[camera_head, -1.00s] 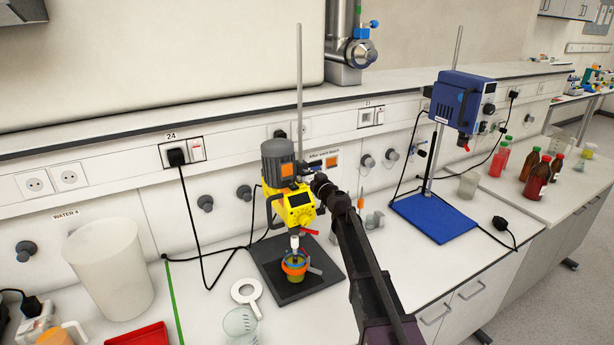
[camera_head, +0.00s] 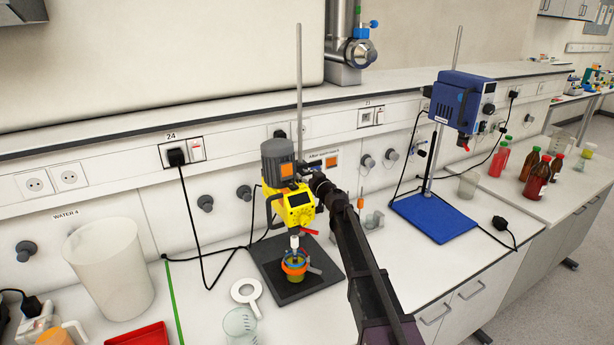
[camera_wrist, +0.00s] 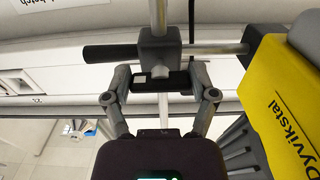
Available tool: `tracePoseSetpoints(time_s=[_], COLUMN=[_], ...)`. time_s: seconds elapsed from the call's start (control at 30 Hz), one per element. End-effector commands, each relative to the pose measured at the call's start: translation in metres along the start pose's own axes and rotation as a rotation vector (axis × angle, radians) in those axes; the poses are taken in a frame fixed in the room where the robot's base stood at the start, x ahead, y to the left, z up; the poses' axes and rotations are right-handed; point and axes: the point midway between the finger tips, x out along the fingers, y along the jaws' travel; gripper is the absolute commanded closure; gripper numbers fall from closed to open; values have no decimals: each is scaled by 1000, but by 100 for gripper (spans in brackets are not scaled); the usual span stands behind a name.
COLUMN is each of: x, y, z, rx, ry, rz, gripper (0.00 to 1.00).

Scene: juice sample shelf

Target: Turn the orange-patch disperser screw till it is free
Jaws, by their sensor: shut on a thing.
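The yellow disperser (camera_head: 298,207) with a grey motor and an orange patch (camera_head: 287,171) hangs on an upright rod (camera_head: 300,90). In the wrist view its yellow body (camera_wrist: 285,105) is at the right. A grey clamp block (camera_wrist: 158,48) sits on the rod there. My gripper (camera_wrist: 163,80) is shut on the dark screw just below this block. In the head view my gripper (camera_head: 316,184) is beside the disperser, and the screw is hidden.
A cup with an orange ring (camera_head: 295,265) stands under the disperser on a black base plate (camera_head: 262,258). A blue stirrer (camera_head: 460,100) stands to the right. A white bucket (camera_head: 110,270), a beaker (camera_head: 240,325) and a red tray (camera_head: 145,335) are left and front.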

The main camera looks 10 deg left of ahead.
Motion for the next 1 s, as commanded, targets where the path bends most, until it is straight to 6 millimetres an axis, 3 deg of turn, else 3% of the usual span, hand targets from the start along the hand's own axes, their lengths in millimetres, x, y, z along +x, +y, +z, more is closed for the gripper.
tracePoseSetpoints(time_s=[0.47, 1.0], x=[1, 1], y=[0, 2], z=[0, -1], rx=[-178, -664], ry=[0, 1], rz=[-4, -4], gripper=[74, 74])
